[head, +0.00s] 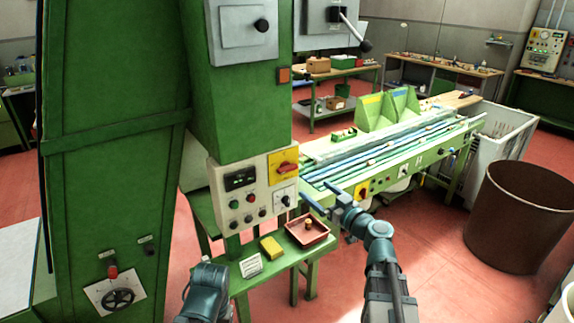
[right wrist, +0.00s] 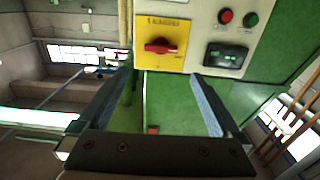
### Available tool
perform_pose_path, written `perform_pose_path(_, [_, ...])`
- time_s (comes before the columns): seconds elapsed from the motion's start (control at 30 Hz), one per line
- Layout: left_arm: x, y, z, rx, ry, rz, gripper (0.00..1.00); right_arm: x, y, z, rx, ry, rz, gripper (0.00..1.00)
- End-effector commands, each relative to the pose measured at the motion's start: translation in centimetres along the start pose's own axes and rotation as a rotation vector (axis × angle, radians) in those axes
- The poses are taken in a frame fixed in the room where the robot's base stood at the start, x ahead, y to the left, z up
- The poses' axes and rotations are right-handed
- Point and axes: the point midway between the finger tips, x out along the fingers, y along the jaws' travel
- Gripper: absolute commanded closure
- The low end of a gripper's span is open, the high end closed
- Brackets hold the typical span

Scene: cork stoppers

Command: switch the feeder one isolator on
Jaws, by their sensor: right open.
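A yellow isolator plate (head: 284,157) with a red rotary handle (head: 287,167) sits at the upper right of the grey control panel (head: 255,176). In the right wrist view the plate (right wrist: 147,22) is upside down and the red handle (right wrist: 160,46) lies about level. Its label is too blurred to read. My right gripper (head: 323,195) is open and empty, apart from the panel, to the right of and below the handle in the head view. Its two fingers (right wrist: 150,100) frame the view below the plate. My left arm shows at the bottom, but its gripper does not.
Another yellow switch plate (head: 362,189) is on the green feeder bench (head: 410,172). Below the panel, a small table holds a red tray (head: 308,240), a yellow block (head: 271,247) and a white card (head: 251,265). A brown bin (head: 520,215) stands right. The green machine column fills the left.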

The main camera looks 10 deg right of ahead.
Motion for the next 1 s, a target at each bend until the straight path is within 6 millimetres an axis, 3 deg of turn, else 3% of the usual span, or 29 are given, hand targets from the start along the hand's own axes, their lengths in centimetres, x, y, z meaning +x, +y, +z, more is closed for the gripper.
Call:
perform_pose_path(0.23, [0.1, 0.0, 0.0, 0.0, 0.0, 0.0, 0.33, 1.5, 0.1, 0.0, 0.0, 0.001, -0.002, 0.0])
perform_pose_path(0.7, [0.1, 0.0, 0.0, 0.0, 0.0, 0.0, 0.33, 10.6, 0.0, 0.1, 0.0, 0.0, -0.005, 0.0])
perform_pose_path(1.0, [0.1, 0.0, 0.0, 0.0, 0.0, 0.0, 0.33, 13.6, -0.1, 0.1, 0.0, 0.0, -0.003, 0.0])
